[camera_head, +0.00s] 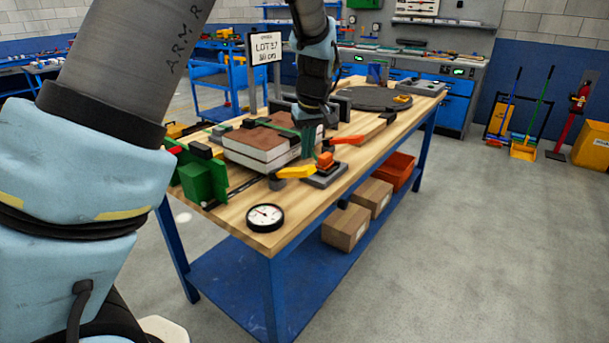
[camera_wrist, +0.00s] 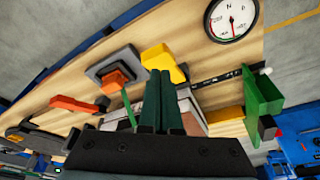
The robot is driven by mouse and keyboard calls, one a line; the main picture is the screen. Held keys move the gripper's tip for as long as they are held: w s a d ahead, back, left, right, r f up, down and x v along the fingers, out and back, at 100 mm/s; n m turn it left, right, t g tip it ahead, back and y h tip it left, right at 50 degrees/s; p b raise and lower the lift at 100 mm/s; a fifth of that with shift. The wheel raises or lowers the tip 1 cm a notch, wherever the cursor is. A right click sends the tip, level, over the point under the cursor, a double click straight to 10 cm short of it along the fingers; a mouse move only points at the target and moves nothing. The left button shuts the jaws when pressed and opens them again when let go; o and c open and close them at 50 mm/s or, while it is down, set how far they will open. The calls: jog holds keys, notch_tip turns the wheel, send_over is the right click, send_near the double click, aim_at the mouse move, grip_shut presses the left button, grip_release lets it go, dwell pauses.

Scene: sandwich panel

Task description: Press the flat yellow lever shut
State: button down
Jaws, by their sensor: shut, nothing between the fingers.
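The flat yellow lever (camera_head: 296,172) lies low near the table's front edge, beside an orange block (camera_head: 325,160) on a grey base (camera_head: 322,180). In the wrist view the yellow lever (camera_wrist: 160,60) lies just beyond the fingertips, which hide part of it. My gripper (camera_head: 307,154) points down behind the lever in the head view; its dark green fingers also show in the wrist view (camera_wrist: 161,75). They are together and empty. I cannot tell whether they touch the lever.
An orange lever (camera_head: 347,140) sticks out to the right of the fingers. A brown-and-white block (camera_head: 262,145) under a green strap stands to their left. A green bracket (camera_head: 200,182) and a round dial (camera_head: 265,216) are nearer the left end. Bare wood lies around the dial.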

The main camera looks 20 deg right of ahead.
aim_at(307, 169)
jog(key=shift+b+x, duration=0.8)
jog(key=shift+x, duration=0.85)
jog(key=shift+s+b+x, duration=0.25)
jog(key=shift+b+x, duration=0.3)
jog(key=shift+x, duration=0.4)
jog(key=shift+s+b+x, duration=0.2)
jog(key=shift+b+x, duration=0.35)
jog(key=shift+x, duration=0.45)
jog(key=shift+s, duration=0.1)
jog(key=shift+s+r+p, duration=0.2)
jog(key=shift+s+p, duration=0.05)
jog(key=shift+p, duration=0.05)
jog(key=shift+s+a+r+p, duration=0.1)
jog(key=shift+s+r+p, duration=0.1)
jog(key=shift+s, duration=0.4)
jog(key=shift+s+r+p, duration=0.1)
jog(key=shift+s+p, duration=0.1)
jog(key=shift+s, duration=0.35)
